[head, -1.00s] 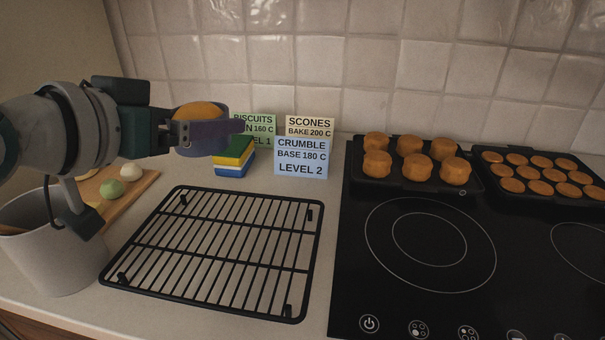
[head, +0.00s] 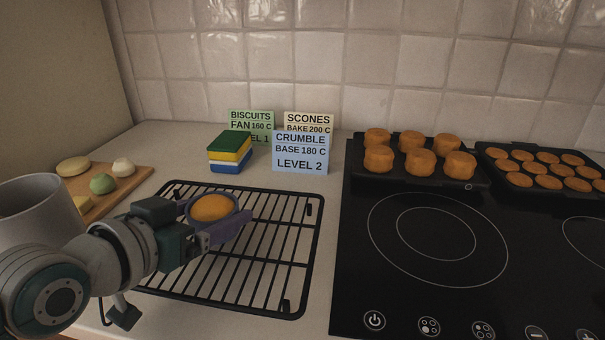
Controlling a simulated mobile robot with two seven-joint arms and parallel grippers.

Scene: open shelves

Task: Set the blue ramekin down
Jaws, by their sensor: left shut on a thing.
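The blue ramekin (head: 236,203) has an orange-brown filling (head: 212,208) and looks upright. My left gripper (head: 215,222) is shut on it, with one finger along its near side. The ramekin is over the upper middle of the black wire rack (head: 262,259). I cannot tell whether its base touches the bars, as the gripper and arm hide its lower part. My right gripper is not in view.
Behind the rack stand stacked sponges (head: 230,152) and recipe cards (head: 300,153). A grey pot (head: 38,215) and a wooden board (head: 133,183) are at left. The black hob (head: 420,290), with trays of baked goods (head: 420,160), is at right. The rack's right half is clear.

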